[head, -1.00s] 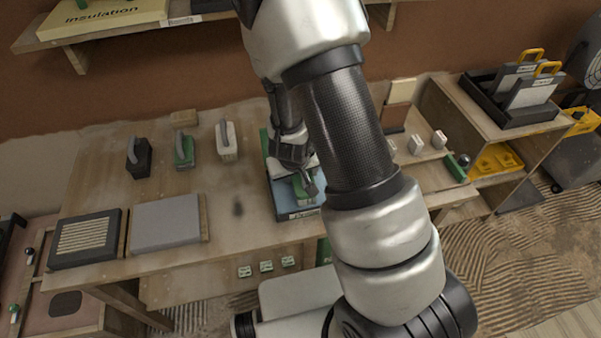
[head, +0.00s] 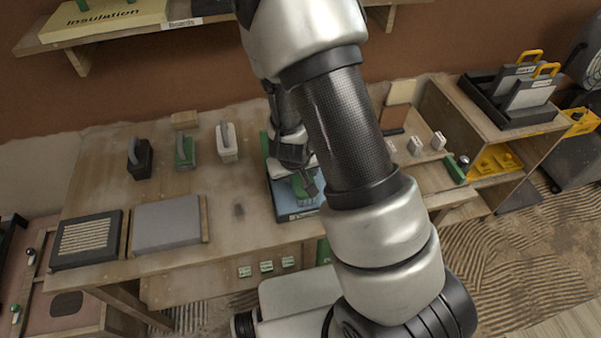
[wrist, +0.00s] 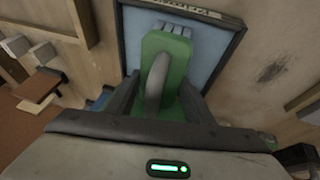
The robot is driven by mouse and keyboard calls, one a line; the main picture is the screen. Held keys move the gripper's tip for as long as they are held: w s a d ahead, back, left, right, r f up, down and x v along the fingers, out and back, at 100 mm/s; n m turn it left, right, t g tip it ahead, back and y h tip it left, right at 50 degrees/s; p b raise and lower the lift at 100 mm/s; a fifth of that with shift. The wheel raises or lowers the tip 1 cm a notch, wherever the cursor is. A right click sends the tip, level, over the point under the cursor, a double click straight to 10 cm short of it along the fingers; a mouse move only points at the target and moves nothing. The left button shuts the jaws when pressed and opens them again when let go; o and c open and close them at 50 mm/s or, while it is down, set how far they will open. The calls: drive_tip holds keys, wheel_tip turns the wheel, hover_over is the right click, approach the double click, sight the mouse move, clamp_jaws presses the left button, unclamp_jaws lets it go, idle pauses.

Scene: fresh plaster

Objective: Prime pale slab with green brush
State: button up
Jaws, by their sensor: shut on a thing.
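My gripper (head: 305,178) is shut on a green brush (wrist: 166,62) with a curved grey handle. In the wrist view the dark fingers stand on both sides of it, and pale bristle-like blocks show at its far end. The brush is over a blue tray (head: 282,205) with a dark rim and a label; whether it touches the blue surface (wrist: 207,42) I cannot tell. A plain pale grey slab (head: 167,223) lies flat on the bench at the left, well away from my gripper. My arm hides part of the tray.
Black (head: 140,158), green (head: 184,152) and white (head: 227,143) handled tools stand at the back of the bench (head: 232,185). A dark-framed ridged panel (head: 86,240) lies left of the slab. Small blocks (head: 439,141) sit right of my arm. Bench between slab and tray is clear.

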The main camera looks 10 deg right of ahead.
drive_tip(key=shift+r+p, duration=2.7)
drive_tip(key=shift+r, duration=0.5)
drive_tip(key=shift+s+a, duration=0.1)
